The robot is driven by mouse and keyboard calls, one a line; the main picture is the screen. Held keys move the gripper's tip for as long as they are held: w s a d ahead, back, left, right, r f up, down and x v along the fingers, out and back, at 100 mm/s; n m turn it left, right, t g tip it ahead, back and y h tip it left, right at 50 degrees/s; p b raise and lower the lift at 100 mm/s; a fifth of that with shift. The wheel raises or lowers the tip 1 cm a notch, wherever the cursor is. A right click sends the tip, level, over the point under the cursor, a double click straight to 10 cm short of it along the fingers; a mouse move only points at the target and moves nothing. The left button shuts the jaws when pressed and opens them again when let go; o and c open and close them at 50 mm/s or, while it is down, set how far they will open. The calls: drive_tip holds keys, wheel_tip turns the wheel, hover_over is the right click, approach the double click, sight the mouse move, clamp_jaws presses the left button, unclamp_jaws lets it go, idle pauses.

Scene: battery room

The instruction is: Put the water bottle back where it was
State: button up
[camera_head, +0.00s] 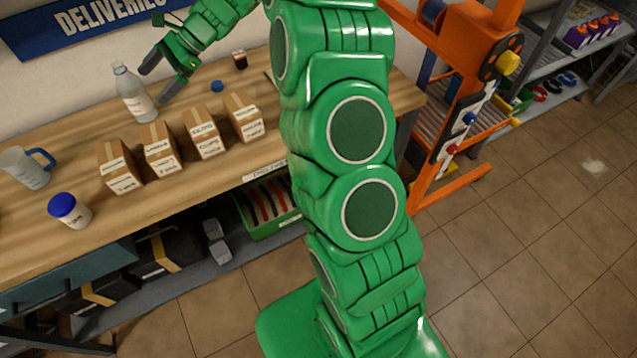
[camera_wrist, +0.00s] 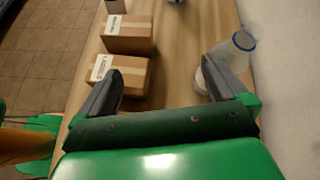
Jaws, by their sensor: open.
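The water bottle (camera_head: 134,98) is pale and translucent with a white label. It stands on the wooden workbench (camera_head: 105,220), behind the row of boxes and near the wall. My gripper (camera_head: 156,84) is open beside the bottle, with its fingers pointing toward it from the right. The space between the fingers shows bare bench and part of a box. I cannot tell whether a finger touches the bottle.
Several cardboard boxes (camera_head: 162,152) stand in a row in front of the bottle. A mug (camera_head: 25,168) and a blue-lidded jar (camera_head: 70,211) are at the left. A dark small jar (camera_head: 240,60) and a blue item (camera_head: 217,86) sit behind the boxes. An orange frame (camera_head: 440,190) stands right.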

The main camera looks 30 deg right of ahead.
drive_tip(key=s+d+r+n+g+h, duration=0.1)
drive_tip(key=s+d+r+n+h, duration=0.2)
drive_tip(key=s, duration=0.9)
drive_tip(key=s+r+n+g+h, duration=0.15)
drive_tip(key=s+r+n, duration=0.3)
drive_tip(key=s, duration=0.75)
drive_tip(key=s+d+n+h, duration=0.2)
drive_tip(key=s+d, duration=0.2)
drive_tip(key=s, duration=0.3)
drive_tip(key=s+d+f+n+h, duration=0.1)
drive_tip(key=s+d+n+h, duration=0.2)
drive_tip(key=s+d, duration=0.2)
drive_tip(key=s+d+f+n+t+h, duration=0.1)
drive_tip(key=s+d, duration=0.4)
drive_tip(key=s, duration=0.5)
drive_tip(key=shift+s+n+h, duration=0.4)
drive_tip(key=shift+n+h, duration=0.25)
drive_tip(key=shift+n, duration=0.1)
